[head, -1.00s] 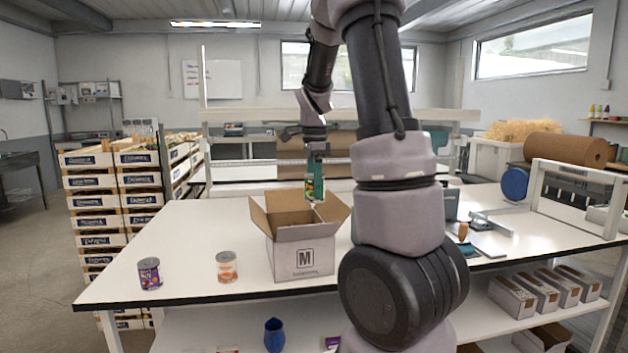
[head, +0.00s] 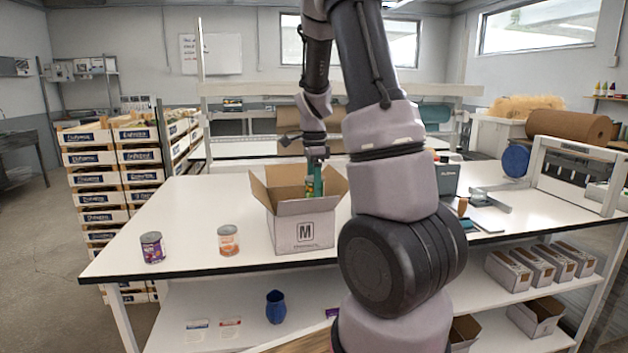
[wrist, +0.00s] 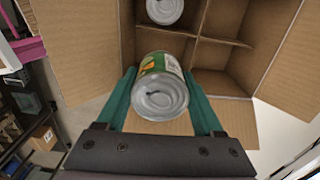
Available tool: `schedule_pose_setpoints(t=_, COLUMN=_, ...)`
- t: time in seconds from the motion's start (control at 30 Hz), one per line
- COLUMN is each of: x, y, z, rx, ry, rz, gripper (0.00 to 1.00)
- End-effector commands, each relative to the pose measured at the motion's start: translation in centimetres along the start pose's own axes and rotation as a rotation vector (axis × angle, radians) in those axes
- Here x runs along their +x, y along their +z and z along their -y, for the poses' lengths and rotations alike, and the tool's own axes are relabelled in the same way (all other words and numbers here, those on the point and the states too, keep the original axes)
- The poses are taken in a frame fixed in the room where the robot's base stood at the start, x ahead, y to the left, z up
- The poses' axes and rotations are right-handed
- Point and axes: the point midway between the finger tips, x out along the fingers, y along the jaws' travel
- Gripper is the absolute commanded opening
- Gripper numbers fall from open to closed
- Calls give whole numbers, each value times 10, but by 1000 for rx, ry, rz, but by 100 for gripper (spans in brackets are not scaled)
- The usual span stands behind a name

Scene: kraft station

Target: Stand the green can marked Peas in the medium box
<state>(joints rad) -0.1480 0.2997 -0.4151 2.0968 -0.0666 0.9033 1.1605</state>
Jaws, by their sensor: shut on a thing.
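The medium box (head: 303,229), an open cardboard carton marked M, stands on the white table with its flaps spread. My gripper (head: 315,179) has teal fingers and is shut on the green can (head: 309,187). The can is at the box opening, its lower part hidden behind the front flap. In the wrist view the can (wrist: 161,94) lies between the teal fingers, metal end toward the camera, with a green and yellow label. Its printed name is not readable. The wrist view shows dividers (wrist: 196,52) in the box and another can (wrist: 164,9) in a compartment beyond.
A purple-labelled can (head: 152,248) and an orange-labelled can (head: 228,241) stand on the table (head: 190,215) left of the box. The table between them and the box is clear. A blue vase-like object (head: 275,307) and small cartons (head: 508,271) sit on the lower shelf.

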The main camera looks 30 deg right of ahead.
Motion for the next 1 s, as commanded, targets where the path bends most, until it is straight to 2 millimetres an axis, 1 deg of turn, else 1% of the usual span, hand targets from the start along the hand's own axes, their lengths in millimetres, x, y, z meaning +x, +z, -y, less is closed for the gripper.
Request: schedule_pose_setpoints(t=1.0, x=82, y=0, z=0, rx=1, ry=2, rz=0, gripper=4)
